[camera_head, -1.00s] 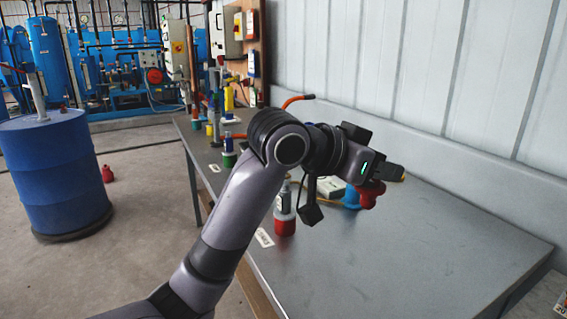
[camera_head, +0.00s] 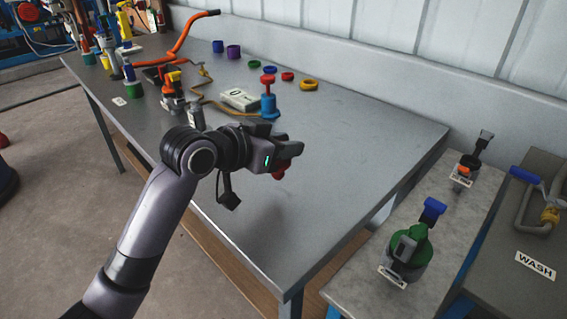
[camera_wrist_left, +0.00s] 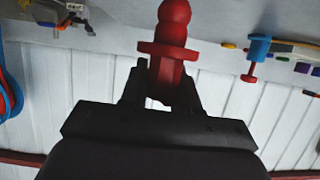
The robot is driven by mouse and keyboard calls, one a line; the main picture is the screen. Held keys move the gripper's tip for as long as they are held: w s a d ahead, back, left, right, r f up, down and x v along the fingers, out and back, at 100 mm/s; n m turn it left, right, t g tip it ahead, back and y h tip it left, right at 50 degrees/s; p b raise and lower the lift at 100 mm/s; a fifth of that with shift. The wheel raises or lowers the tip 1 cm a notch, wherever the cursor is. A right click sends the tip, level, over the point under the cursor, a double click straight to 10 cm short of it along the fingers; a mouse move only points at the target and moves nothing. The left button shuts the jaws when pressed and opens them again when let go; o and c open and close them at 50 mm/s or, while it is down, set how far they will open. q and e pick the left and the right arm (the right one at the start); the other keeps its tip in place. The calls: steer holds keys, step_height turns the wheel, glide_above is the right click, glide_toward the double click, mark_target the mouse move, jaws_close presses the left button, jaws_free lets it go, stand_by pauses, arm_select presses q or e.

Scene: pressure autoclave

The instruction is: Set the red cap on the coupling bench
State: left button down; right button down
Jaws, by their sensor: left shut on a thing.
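The red cap (camera_wrist_left: 172,30) is between the fingers of my left gripper (camera_wrist_left: 162,88) in the left wrist view; it has a wide flange and a rounded end. In the head view, my left gripper (camera_head: 284,160) is shut on the red cap (camera_head: 279,174), mostly hidden by the fingers. It is over the long grey bench (camera_head: 350,165), near its middle. A smaller bench (camera_head: 452,212) stands at the right with a green fitting (camera_head: 412,252) on it; no label shows which is the coupling bench. My right gripper is out of view.
On the long bench are a blue fitting with a red top (camera_head: 268,100), a white box (camera_head: 240,99), several coloured rings and an orange-handled tool (camera_head: 185,38). A WASH-labelled surface (camera_head: 530,262) is at far right. The long bench's right part is clear.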

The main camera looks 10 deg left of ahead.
mark_target(283, 162)
arm_select(q)
step_height(283, 162, down, 4)
steer(key=shift+r+b, duration=0.1)
steer(key=shift+b, duration=0.2)
steer(key=shift+f, duration=0.2)
steer(key=shift+f, duration=0.1)
steer(key=c, duration=0.8)
jaws_free()
steer(key=shift+s+a+r, duration=0.1)
steer(key=shift+r, duration=0.15)
steer(key=v, duration=1.1)
steer(key=shift+s+a+r+p, duration=0.1)
steer(key=shift+s+a+p, duration=0.05)
steer(key=shift+s+p, duration=0.25)
